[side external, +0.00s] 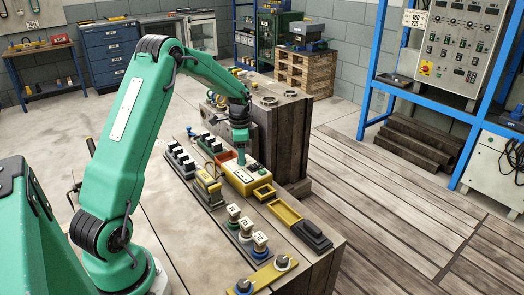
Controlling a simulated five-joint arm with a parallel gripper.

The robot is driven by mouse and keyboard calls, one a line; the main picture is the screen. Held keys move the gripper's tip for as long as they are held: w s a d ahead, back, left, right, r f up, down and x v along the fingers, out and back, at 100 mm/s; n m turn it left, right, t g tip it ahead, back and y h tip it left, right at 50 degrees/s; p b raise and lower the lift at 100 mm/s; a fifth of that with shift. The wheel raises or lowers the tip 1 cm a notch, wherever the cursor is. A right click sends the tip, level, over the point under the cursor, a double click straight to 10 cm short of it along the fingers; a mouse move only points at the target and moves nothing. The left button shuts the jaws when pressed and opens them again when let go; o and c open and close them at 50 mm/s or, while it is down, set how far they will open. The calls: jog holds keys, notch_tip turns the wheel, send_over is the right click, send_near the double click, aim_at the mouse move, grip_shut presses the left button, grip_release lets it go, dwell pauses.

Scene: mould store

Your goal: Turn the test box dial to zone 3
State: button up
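A yellow box with a pale top panel (248,179), which looks like the test box, sits on the wooden bench. My gripper (241,158) points down at the far left end of this box, at or just above its top. From here I cannot tell whether it touches the box. The fingers are too small and dark to show whether they are open or shut. I cannot make out the dial or its zone marks; the gripper may hide it.
Black connector blocks (183,160) and a small yellow frame (208,187) stand left of the box. An empty yellow tray (285,212) and a black block (314,236) lie to its right. Numbered pieces (247,228) and a yellow plate with knobs (262,277) are nearer the camera.

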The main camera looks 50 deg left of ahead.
jog(key=shift+r, duration=3.9)
jog(key=shift+r, duration=0.1)
jog(key=s+d+r+n+t, duration=0.1)
jog(key=s+d+r, duration=0.3)
jog(key=d+r, duration=0.25)
jog(key=s+d+r+n+t, duration=0.2)
jog(key=s+d+r, duration=0.3)
jog(key=d, duration=0.3)
jog(key=s+d+n+t, duration=0.2)
jog(key=s+d+n, duration=0.1)
jog(key=s+d, duration=0.6)
jog(key=shift+s+d+f+t, duration=0.3)
jog(key=shift+s, duration=2.05)
